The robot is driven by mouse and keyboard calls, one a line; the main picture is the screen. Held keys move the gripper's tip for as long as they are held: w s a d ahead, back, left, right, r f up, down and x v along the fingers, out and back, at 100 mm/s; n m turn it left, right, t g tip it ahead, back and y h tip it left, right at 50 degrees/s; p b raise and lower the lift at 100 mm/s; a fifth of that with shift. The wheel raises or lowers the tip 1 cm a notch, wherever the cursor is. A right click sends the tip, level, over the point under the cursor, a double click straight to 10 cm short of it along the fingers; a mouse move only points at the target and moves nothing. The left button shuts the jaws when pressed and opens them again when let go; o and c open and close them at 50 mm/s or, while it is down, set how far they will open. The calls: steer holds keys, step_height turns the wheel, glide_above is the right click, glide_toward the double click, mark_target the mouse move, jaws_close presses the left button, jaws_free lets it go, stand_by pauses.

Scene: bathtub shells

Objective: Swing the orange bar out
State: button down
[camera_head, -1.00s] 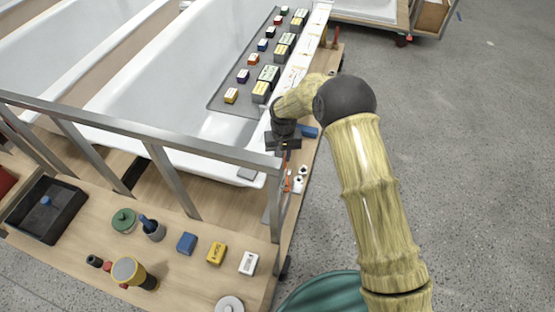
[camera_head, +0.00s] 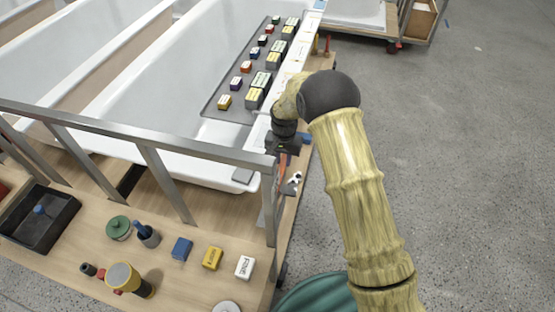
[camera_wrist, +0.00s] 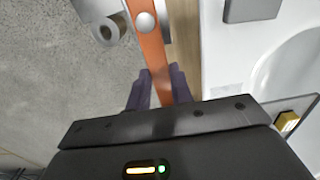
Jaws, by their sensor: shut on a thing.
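The orange bar (camera_wrist: 152,48) runs up the wrist view, with a round pale bolt head on its upper part. My gripper (camera_wrist: 160,88) is shut on the bar, with a dark purple finger on each side of it. In the head view my gripper (camera_head: 284,147) is low beside the tub's near right corner. A short piece of the orange bar (camera_head: 283,166) shows below it there; the rest is hidden by my gripper and arm.
A grey-white cylinder (camera_wrist: 103,25) is left of the bar. The white tub (camera_head: 200,170) and a metal rail (camera_head: 150,128) are close by on the left. Small blocks line a grey tray (camera_head: 212,108). Open concrete floor (camera_head: 460,150) lies to the right.

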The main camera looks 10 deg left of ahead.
mark_target(284, 162)
steer(key=shift+w+d+r, duration=0.1)
steer(key=shift+w, duration=0.05)
steer(key=c, duration=1.2)
jaws_free()
steer(key=shift+c, duration=0.2)
step_height(284, 162, up, 17)
steer(key=b, duration=0.2)
steer(key=shift+r, duration=0.2)
